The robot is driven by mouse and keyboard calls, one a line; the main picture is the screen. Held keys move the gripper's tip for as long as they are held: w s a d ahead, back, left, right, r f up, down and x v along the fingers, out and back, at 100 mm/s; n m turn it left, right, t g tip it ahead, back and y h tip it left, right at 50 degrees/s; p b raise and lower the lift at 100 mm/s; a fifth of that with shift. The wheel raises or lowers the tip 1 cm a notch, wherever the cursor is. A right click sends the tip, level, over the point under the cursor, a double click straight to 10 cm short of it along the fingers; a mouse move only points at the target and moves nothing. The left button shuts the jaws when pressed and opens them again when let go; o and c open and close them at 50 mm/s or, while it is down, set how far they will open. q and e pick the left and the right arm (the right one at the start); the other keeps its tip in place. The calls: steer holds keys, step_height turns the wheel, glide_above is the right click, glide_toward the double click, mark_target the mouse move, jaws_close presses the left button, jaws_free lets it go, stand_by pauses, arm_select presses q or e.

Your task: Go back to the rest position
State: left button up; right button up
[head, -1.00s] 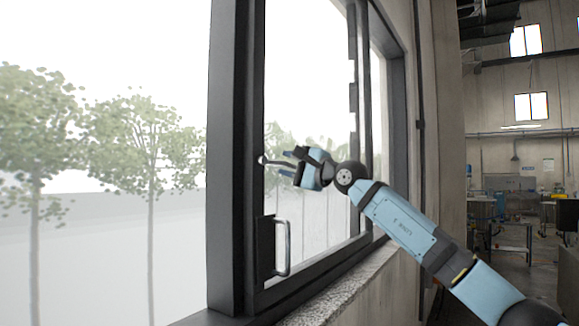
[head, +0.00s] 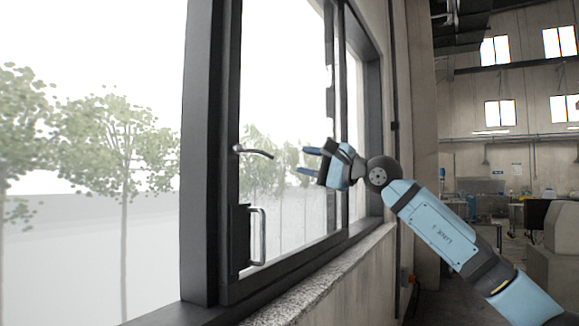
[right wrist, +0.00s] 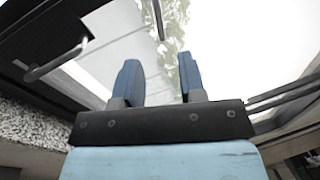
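My right gripper (head: 309,161) is in front of the window pane in the head view, to the right of the window's lever handle (head: 255,152) and apart from it. Its two blue fingers point left, with a clear gap between them. In the right wrist view the fingers (right wrist: 160,80) stand apart with nothing between them. The lever handle sticks out from the dark window frame (head: 205,150). A pull handle (head: 258,236) sits lower on the same frame, and a handle also shows in the right wrist view (right wrist: 55,62). My left gripper is not in view.
A speckled stone sill (head: 320,285) runs below the window. The wall (head: 400,130) and window frame lie close to my right arm. Trees show outside through the glass. The hall with equipment (head: 500,210) opens at the right.

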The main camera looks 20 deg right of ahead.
steer(key=shift+s+d+f, duration=0.15)
steer(key=shift+s+d, duration=0.25)
steer(key=shift+s, duration=0.15)
